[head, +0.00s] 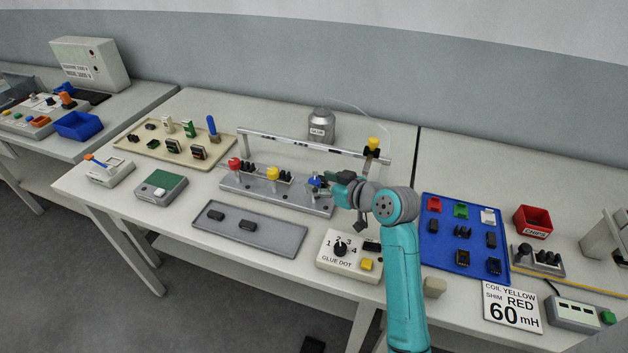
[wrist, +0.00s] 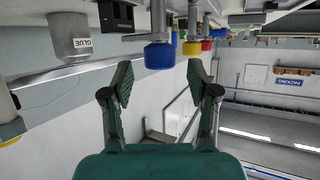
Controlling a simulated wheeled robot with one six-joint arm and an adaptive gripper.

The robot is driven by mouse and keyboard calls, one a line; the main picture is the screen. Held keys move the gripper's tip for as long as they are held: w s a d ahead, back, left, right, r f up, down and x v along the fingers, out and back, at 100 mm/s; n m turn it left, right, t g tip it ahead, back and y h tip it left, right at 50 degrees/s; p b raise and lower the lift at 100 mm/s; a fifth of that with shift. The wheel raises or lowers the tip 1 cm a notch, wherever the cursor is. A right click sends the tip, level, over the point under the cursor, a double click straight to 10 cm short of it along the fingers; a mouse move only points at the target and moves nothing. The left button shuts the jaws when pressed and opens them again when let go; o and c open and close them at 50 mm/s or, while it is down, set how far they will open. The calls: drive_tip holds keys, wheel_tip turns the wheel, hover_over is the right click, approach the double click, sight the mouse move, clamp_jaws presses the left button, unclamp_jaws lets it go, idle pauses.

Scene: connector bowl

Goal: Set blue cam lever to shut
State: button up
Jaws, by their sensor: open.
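The blue cam lever (head: 313,182) is at the right end of the grey metal fixture (head: 262,194), beside a yellow-knobbed lever (head: 272,173) and a red-knobbed lever (head: 234,163). My gripper (head: 328,178) is just right of the blue lever and partly hides it. In the wrist view, which looks upside down, my gripper (wrist: 162,82) is open and empty. The round blue knob (wrist: 159,56) is just beyond the fingertips, roughly centred between them. I see no contact. The yellow and red knobs line up behind it. I cannot tell the blue lever's exact angle.
A silver rail (head: 300,145) with a yellow-topped carriage (head: 373,144) runs behind the fixture. A glue pot (head: 321,126) stands behind it. The glue dot box (head: 351,254) and a grey tray (head: 249,228) are in front. A blue tray of parts (head: 461,255) is right.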

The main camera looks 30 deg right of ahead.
sight(316, 182)
drive_tip(key=shift+x, duration=1.5)
clamp_jaws()
drive_tip(key=shift+h, duration=0.3)
drive_tip(key=shift+a+f+m+h, duration=0.1)
drive_tip(key=shift+m+h, duration=0.6)
drive_tip(key=shift+m, duration=0.1)
drive_tip(key=shift+m+h, duration=1)
drive_tip(key=shift+h, duration=0.1)
